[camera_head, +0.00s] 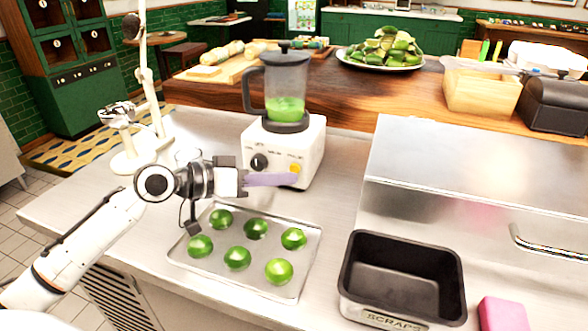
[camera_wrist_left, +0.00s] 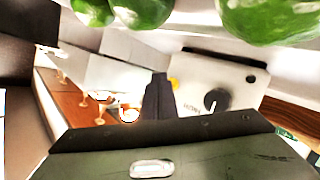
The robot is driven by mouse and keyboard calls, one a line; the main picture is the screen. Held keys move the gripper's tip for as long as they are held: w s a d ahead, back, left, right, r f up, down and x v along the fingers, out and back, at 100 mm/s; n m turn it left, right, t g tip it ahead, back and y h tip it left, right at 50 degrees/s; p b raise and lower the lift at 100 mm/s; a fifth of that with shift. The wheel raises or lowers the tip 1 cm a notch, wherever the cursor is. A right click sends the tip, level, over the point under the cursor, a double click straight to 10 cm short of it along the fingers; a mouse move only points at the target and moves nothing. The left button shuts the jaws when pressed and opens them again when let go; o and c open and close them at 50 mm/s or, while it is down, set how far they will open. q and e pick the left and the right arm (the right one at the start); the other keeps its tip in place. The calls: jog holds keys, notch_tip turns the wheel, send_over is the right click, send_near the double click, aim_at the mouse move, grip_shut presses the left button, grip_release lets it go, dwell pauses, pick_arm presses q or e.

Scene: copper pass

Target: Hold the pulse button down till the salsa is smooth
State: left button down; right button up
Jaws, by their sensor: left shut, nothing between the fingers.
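The blender has a white base (camera_head: 308,141) and a clear jar with a dark lid. Green salsa (camera_head: 285,108) fills the bottom of the jar; its texture is too small to judge. The base front carries a dark knob (camera_head: 259,162) and a yellow button (camera_head: 295,168). My left gripper (camera_head: 296,179) is shut and empty, its purple-grey fingers reaching to the base front just below the yellow button. I cannot tell whether they touch it. In the left wrist view the yellow button (camera_wrist_left: 174,84) shows beside the dark fingers (camera_wrist_left: 158,97). My right gripper is not in view.
A metal tray (camera_head: 208,268) with several green tomatillos lies below my left gripper. A dark scraps bin (camera_head: 455,292) and a pink block (camera_head: 503,314) stand at the right front. A wooden ledge (camera_head: 215,93) with food runs behind the blender.

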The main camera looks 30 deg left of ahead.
pick_arm(q)
jog(key=shift+w, duration=0.1)
jog(key=shift+w+a, duration=0.1)
jog(key=shift+w, duration=0.2)
jog(key=shift+w+a, duration=0.15)
jog(key=shift+w, duration=0.3)
dwell(0.6)
jog(key=shift+s, duration=0.1)
dwell(2.7)
jog(key=shift+s+d+p, duration=0.2)
jog(key=shift+s+p, duration=0.1)
jog(key=shift+s, duration=0.5)
jog(key=shift+s+d+p, duration=0.3)
jog(key=shift+s+p, duration=0.05)
jog(key=shift+s, duration=0.75)
jog(key=shift+s+d+p, duration=0.25)
jog(key=shift+s+p, duration=0.05)
jog(key=shift+s, duration=0.75)
jog(key=shift+s+d, duration=0.1)
jog(key=shift+s, duration=0.2)
